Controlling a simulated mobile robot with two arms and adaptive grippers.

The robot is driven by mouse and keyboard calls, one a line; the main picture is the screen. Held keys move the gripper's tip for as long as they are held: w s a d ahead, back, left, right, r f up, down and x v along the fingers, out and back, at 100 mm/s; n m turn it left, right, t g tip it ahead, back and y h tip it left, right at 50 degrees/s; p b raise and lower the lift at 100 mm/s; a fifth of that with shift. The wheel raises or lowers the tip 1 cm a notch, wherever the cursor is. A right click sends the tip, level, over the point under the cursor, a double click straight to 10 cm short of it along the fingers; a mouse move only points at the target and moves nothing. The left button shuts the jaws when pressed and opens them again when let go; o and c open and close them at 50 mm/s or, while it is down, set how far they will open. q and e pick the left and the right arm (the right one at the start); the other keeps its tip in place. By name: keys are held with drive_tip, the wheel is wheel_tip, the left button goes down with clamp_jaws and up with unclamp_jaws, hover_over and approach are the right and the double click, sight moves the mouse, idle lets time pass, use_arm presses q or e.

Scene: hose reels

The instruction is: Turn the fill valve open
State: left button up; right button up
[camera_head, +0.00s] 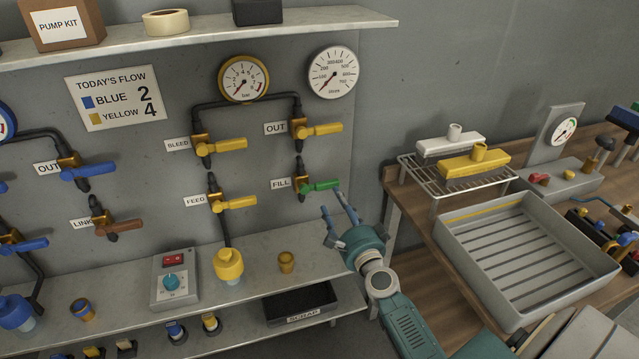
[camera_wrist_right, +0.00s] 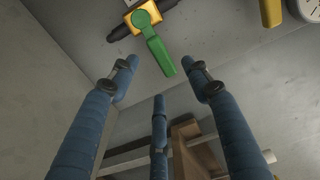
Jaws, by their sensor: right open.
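The fill valve has a green lever (camera_head: 320,186) on a brass body, beside the label FILL (camera_head: 281,183) on the grey panel. In the head view the lever points right, across the upright dark pipe. My right gripper (camera_head: 336,208) is open and empty, just below and right of the lever's tip. In the right wrist view the green lever (camera_wrist_right: 160,52) lies ahead of the spread blue fingers (camera_wrist_right: 162,85), apart from them. My left gripper is not in view.
Yellow levers marked OUT (camera_head: 322,129), BLEED (camera_head: 225,145) and FEED (camera_head: 237,202) are close by. Below are a shelf with a yellow fitting (camera_head: 228,264), a brass cup (camera_head: 286,262) and a black scrap bin (camera_head: 301,301). A grey tray (camera_head: 468,243) stands on the bench at right.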

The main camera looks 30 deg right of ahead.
sight(328, 189)
drive_tip(key=x, duration=0.5)
drive_tip(key=shift+w+b, duration=0.25)
drive_tip(key=shift+b, duration=0.1)
drive_tip(key=x, duration=0.3)
drive_tip(key=shift+f+b, duration=0.1)
drive_tip(key=shift+b, duration=0.25)
drive_tip(key=shift+w, duration=0.15)
drive_tip(key=shift+c, duration=1.2)
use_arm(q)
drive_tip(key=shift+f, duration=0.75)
use_arm(e)
clamp_jaws()
